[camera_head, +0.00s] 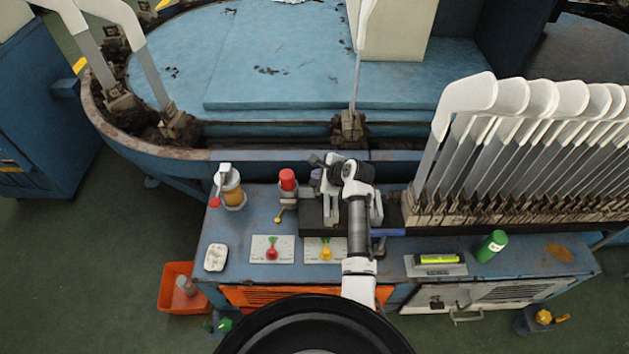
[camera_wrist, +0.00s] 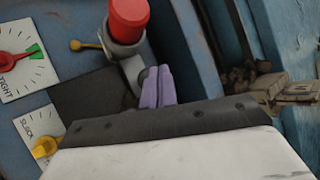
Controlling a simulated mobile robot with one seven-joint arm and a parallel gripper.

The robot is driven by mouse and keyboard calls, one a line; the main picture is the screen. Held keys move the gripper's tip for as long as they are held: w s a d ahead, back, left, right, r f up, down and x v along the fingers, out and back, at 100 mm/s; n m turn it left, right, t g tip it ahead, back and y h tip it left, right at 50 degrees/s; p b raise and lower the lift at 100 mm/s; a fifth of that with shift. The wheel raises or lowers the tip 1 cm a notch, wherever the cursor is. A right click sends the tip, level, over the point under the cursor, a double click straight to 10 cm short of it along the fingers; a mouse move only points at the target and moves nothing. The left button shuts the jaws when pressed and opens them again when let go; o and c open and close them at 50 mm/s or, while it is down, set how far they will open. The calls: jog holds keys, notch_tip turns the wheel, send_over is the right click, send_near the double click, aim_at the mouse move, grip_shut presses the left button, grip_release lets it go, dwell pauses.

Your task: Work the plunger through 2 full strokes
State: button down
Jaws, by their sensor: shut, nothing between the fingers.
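A red-capped plunger (camera_head: 288,179) stands in a grey collar on the blue bench, left of my arm. In the wrist view the red cap (camera_wrist: 129,17) is upper centre, above its collar. My gripper (camera_head: 316,175) is just right of the plunger in the head view. Its two purple fingers (camera_wrist: 157,86) are together with nothing between them. They point toward the collar's side, below the cap in the wrist view. I cannot tell whether they touch the collar. My arm hides part of the bench behind.
An amber jar with a pump lever (camera_head: 232,191) stands left. Dial cards with a red knob (camera_head: 271,252) and yellow knob (camera_head: 326,252) lie in front. Metal sock forms (camera_head: 530,130) crowd the right. A green bottle (camera_head: 491,246) and yellow level (camera_head: 437,259) are front right.

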aim_at(315, 182)
jog(key=shift+f, duration=0.1)
dwell(0.4)
jog(key=shift+f, duration=0.35)
jog(key=shift+s+f, duration=0.1)
jog(key=shift+f, duration=1.3)
dwell(1.2)
jog(key=shift+r, duration=0.15)
jog(key=shift+r+p, duration=1.65)
jog(key=shift+p, duration=0.25)
notch_tip(315, 182, up, 5)
jog(key=p, duration=0.5)
jog(key=shift+r, duration=0.1)
